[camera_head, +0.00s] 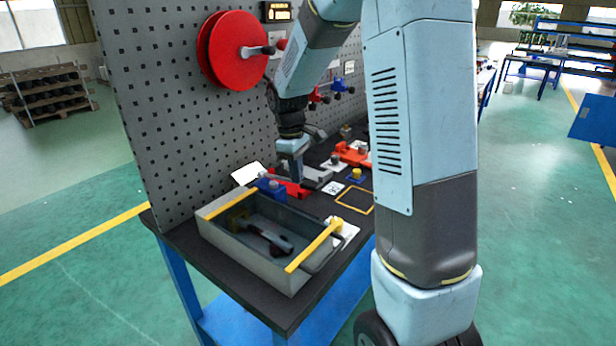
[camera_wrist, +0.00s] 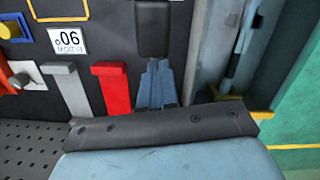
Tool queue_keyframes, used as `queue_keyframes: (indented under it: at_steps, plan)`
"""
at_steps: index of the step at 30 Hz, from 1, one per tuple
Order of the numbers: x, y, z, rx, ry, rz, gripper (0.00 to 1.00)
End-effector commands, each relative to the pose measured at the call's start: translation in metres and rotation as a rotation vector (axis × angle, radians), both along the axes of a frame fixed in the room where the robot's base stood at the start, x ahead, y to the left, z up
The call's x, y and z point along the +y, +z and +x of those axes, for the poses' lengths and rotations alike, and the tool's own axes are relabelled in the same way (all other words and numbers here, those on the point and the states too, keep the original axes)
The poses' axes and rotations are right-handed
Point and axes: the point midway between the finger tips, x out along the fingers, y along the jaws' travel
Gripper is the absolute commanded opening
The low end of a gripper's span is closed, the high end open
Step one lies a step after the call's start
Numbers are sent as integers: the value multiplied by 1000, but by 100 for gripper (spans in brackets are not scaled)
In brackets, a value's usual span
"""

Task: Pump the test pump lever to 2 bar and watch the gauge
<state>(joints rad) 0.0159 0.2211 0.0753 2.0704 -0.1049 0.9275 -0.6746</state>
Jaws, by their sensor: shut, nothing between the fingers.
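My gripper (camera_head: 298,178) points down over the dark bench, behind the open grey box, with its fingers together and empty. Its closed fingers also show in the wrist view (camera_wrist: 155,42). Part of this box shows at the right of the wrist view (camera_wrist: 205,60). I cannot tell for certain which item is the test pump or its lever. No gauge dial is readable.
Red (camera_wrist: 112,88) and grey (camera_wrist: 68,88) blocks lie beside my fingers. A yellow-outlined square (camera_head: 355,199) marks the bench. A perforated panel (camera_head: 160,130) stands behind, carrying a red reel (camera_head: 233,50) and a small display (camera_head: 277,12). Green floor (camera_head: 90,275) is clear at left.

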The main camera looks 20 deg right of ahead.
Motion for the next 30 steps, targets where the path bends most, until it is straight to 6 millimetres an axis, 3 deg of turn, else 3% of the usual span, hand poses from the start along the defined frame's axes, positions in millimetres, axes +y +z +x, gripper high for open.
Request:
queue_keyframes:
  at_steps: [11,30]
  plan:
    - [0,9,1,-3,-1,0,0]
    - [9,119,8,-2,0,1,0]
